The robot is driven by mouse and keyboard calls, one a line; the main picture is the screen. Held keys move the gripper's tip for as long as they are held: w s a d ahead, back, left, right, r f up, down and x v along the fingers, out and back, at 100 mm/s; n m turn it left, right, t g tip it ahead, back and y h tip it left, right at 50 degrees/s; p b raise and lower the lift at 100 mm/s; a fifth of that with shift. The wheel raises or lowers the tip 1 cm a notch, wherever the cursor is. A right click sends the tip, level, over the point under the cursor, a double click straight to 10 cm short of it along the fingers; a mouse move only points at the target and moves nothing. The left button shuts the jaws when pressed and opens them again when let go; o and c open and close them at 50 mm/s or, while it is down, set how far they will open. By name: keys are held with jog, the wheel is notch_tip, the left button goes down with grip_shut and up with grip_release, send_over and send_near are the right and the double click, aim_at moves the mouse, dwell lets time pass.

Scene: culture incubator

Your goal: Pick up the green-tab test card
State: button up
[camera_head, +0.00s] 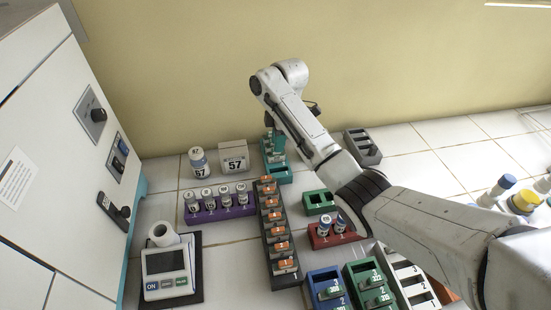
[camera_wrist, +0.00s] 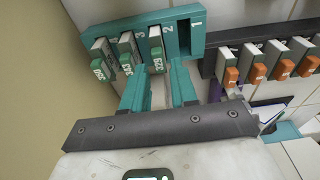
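Several green-tab test cards stand in a teal slotted rack (camera_wrist: 215,18) in the wrist view. Their tabs read roughly 359 (camera_wrist: 99,68), 343 (camera_wrist: 125,63) and 329 (camera_wrist: 157,60). A slot near the rack's right end, by the "1", looks empty. My gripper (camera_wrist: 160,75) is open, its two teal fingers pointing at the rack. The 329 card's tab lies between the fingertips; contact cannot be told. In the head view my gripper (camera_head: 273,143) is over the teal rack (camera_head: 278,175), and the arm hides part of it.
A dark rack of orange-tab cards (camera_head: 282,248) runs close to the teal rack. A white box (camera_head: 234,157), a labelled bottle (camera_head: 199,162) and a purple vial rack (camera_head: 222,213) stand left. Blue (camera_head: 325,290) and green (camera_head: 369,284) racks are nearer. The wall is close behind.

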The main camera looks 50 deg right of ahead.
aim_at(273, 157)
jog(key=f, duration=0.2)
jog(key=f+p, duration=0.1)
jog(key=f, duration=0.2)
jog(key=shift+w+a, duration=0.15)
jog(key=shift+w, duration=0.05)
grip_shut()
